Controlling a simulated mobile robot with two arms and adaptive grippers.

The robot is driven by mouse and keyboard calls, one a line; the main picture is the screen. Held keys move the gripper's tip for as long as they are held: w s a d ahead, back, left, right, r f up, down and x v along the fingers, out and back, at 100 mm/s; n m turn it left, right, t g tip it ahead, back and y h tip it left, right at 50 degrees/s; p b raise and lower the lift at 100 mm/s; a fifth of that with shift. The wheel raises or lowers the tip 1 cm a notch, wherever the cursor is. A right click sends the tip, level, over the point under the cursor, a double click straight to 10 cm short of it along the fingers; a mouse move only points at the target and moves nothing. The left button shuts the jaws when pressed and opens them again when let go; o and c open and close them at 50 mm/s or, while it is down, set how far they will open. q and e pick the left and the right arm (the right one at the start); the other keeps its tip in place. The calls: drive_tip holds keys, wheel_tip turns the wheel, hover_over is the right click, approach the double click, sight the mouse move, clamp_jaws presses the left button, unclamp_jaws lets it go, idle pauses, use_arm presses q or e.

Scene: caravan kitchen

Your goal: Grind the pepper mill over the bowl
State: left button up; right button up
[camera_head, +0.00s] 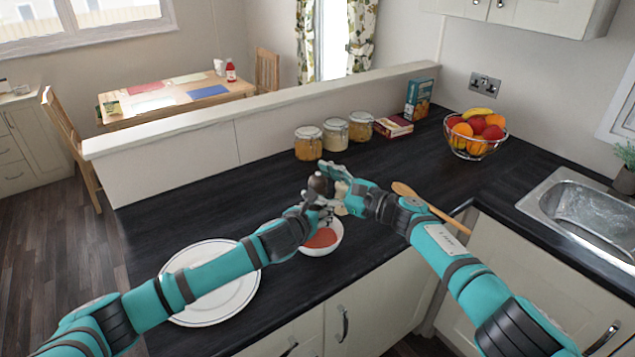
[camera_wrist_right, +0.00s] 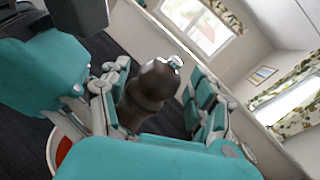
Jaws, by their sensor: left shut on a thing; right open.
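The dark brown pepper mill (camera_head: 318,184) stands roughly upright above the bowl, held by my left gripper (camera_head: 321,203), which is shut on its body. The white bowl (camera_head: 319,251) with red food in it sits on the black worktop below, partly covered by the grippers. My right gripper (camera_head: 334,174) is open at the mill's upper part. In the right wrist view the mill (camera_wrist_right: 148,92) with its silver top knob stands between the open fingers of my right gripper (camera_wrist_right: 158,95). I cannot tell whether they touch it.
A white plate (camera_head: 222,306) lies left of the bowl. A wooden spoon (camera_head: 432,208) lies to the right. Several jars (camera_head: 335,134), boxes (camera_head: 418,98) and a fruit basket (camera_head: 474,150) stand along the back. The sink (camera_head: 580,205) is far right.

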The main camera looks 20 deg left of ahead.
drive_tip(key=shift+a, duration=0.35)
drive_tip(key=shift+w, duration=0.1)
drive_tip(key=c, duration=1.2)
